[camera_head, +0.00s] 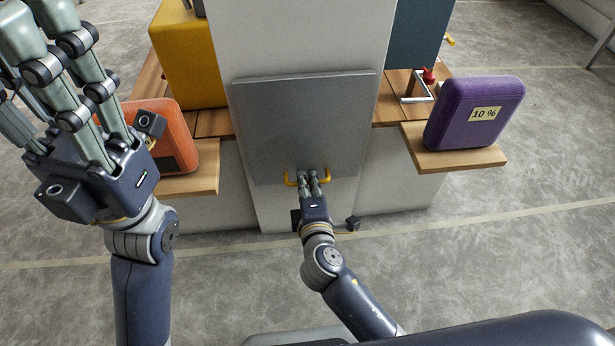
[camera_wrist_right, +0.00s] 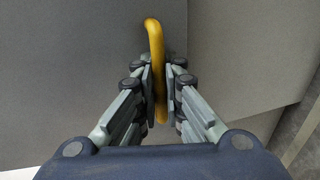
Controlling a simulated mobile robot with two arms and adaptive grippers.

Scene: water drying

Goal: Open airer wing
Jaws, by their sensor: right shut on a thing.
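The airer wing appears as a flat grey panel (camera_head: 305,122) on the front of a white column, with its top edge standing slightly off the column. A yellow handle (camera_head: 290,180) is on its lower edge. My right gripper (camera_head: 309,180) is shut on this handle. In the right wrist view, the yellow handle (camera_wrist_right: 155,40) passes between the closed fingers (camera_wrist_right: 159,92), and its upper end meets the grey panel (camera_wrist_right: 70,60). My left gripper (camera_head: 50,65) is raised at the upper left, empty and apart from the panel, with its fingers spread.
A purple case (camera_head: 475,113) marked "10 %" stands on a wooden shelf (camera_head: 455,163) at the right. An orange case (camera_head: 168,135) stands on the left shelf (camera_head: 205,178). A yellow box (camera_head: 190,60) is behind. The grey floor (camera_head: 520,250) in front is clear.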

